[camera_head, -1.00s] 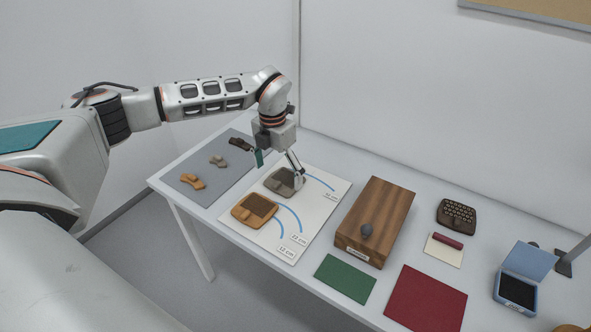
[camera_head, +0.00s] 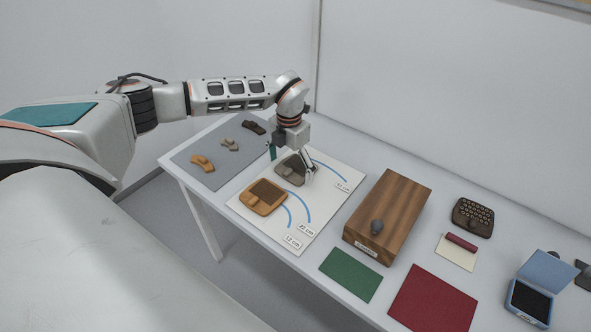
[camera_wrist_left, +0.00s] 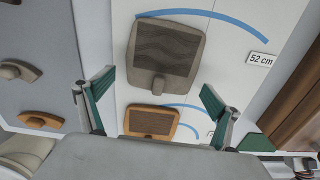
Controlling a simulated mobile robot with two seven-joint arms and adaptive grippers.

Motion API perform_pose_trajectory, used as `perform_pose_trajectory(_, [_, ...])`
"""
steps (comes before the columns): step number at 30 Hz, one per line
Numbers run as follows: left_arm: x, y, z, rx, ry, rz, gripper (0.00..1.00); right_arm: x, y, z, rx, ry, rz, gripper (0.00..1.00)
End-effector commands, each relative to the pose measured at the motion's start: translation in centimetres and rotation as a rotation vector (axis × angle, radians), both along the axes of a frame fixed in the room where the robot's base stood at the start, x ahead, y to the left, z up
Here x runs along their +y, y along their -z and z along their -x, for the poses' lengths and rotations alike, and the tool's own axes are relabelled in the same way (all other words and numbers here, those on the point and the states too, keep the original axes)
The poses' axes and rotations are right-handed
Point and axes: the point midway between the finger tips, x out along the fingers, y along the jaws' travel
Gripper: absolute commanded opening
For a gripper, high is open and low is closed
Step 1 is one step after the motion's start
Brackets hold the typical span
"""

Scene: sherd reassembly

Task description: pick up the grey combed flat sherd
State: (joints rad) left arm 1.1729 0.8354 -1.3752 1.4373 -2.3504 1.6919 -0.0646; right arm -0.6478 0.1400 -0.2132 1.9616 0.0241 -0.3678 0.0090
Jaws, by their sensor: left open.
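The grey combed flat sherd (camera_head: 290,170) lies on the white chart sheet (camera_head: 322,208), partly hidden by my left gripper in the head view. In the left wrist view the grey sherd (camera_wrist_left: 165,50) shows a dark combed panel and a small knob on its near side. My left gripper (camera_head: 291,161) is open and empty above it. In the wrist view the left gripper (camera_wrist_left: 158,84) has its green-padded fingers wide apart, one at each side beyond the sherd's near end. I cannot tell the exact height gap. My right gripper is not in view.
An orange flat sherd (camera_head: 264,197) lies close by on the same sheet. A grey mat (camera_head: 188,157) with several small pieces is to the left. A wooden box (camera_head: 398,212) with a dark knob stands to the right, beyond it green and red cloths (camera_head: 432,298).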

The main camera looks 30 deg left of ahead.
Motion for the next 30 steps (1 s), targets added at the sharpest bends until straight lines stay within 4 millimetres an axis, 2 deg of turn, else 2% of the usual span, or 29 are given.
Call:
perform_pose_trajectory(6, [0.02, 0.07, -0.06, -0.002, -0.001, 0.0, 0.92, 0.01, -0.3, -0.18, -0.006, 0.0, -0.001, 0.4])
perform_pose_trajectory(15, [0.04, 0.22, 0.05, 0.001, -0.001, 0.0, 0.14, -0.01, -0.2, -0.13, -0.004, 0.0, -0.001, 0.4])
perform_pose_trajectory(17, [0.04, 0.28, 0.09, 0.003, -0.001, 0.0, 0.0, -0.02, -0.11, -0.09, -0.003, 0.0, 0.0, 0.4])
perform_pose_trajectory(26, [0.07, 0.53, 0.24, 0.007, -0.001, -0.002, 0.0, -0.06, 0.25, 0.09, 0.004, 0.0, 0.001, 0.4])
perform_pose_trajectory(30, [0.09, -0.08, 0.24, 0.007, -0.001, -0.002, 0.0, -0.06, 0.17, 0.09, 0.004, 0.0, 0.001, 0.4])
